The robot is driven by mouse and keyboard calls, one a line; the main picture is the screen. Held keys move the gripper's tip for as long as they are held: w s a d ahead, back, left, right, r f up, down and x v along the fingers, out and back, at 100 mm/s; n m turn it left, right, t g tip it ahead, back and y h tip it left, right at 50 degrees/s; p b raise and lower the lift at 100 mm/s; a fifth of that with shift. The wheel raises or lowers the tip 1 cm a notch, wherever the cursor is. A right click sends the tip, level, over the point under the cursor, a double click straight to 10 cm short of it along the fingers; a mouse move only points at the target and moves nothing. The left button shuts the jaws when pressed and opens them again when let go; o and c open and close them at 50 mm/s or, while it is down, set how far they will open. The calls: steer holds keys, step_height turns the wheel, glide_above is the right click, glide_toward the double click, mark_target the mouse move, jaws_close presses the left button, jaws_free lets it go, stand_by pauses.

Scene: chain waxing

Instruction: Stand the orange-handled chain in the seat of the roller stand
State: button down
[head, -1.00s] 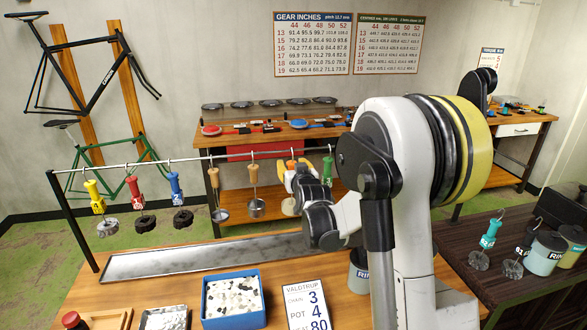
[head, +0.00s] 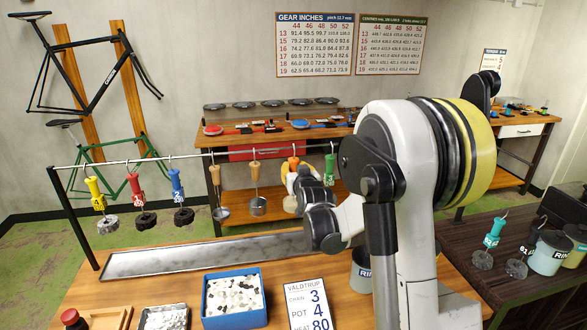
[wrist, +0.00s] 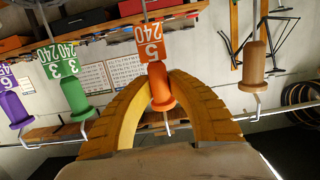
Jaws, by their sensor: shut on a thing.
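In the head view my gripper (head: 289,180) is partly behind my own arm. The hook reaches the rail in the head view; I cannot tell whether it bears on it. I cannot make out the roller stand.
Yellow, red and blue-handled chains hang on the rail (head: 110,163) at left. Below are a long metal tray (head: 140,262), a blue bin (head: 205,312) of pale pieces and a sign (head: 308,305). Pots and more handled chains stand on the dark right table (head: 460,262).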

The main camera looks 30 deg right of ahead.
mark_target(295, 158)
steer(key=shift+r+p, duration=0.7)
steer(key=shift+r, duration=0.6)
steer(key=shift+f, duration=0.1)
steer(key=shift+f+b+v, duration=0.15)
steer(key=shift+v, duration=1)
steer(key=shift+f+b+v, duration=0.15)
steer(key=shift+v, duration=1)
steer(key=shift+r, duration=0.1)
steer(key=shift+r+p, duration=0.65)
steer(key=shift+r, duration=0.3)
steer(key=shift+f, duration=0.1)
